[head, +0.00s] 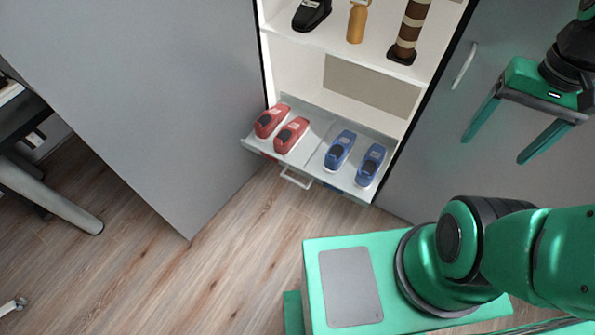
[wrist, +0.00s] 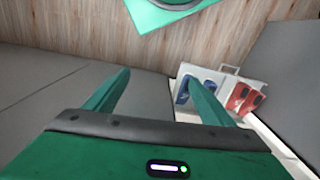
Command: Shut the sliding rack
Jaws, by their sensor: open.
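The sliding rack (head: 311,148) is a pale grey tray pulled out of the bottom of a white cabinet, with a bar handle (head: 296,178) on its front. It carries a pair of red shoes (head: 282,128) on the left and a pair of blue shoes (head: 354,158) on the right. My gripper (head: 496,150) is open and empty, to the right of the rack and apart from it, in front of the right door. In the wrist view the rack (wrist: 222,90) shows beyond the right finger of my gripper (wrist: 158,85), with its handle (wrist: 230,69) at the far edge.
Two grey cabinet doors stand open, the left one (head: 150,90) and the right one (head: 455,130) with a handle. Shelves (head: 330,50) above the rack hold a black shoe (head: 311,14), an orange bottle (head: 357,22) and a striped brown object (head: 409,32). The wooden floor (head: 235,235) before the rack is clear.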

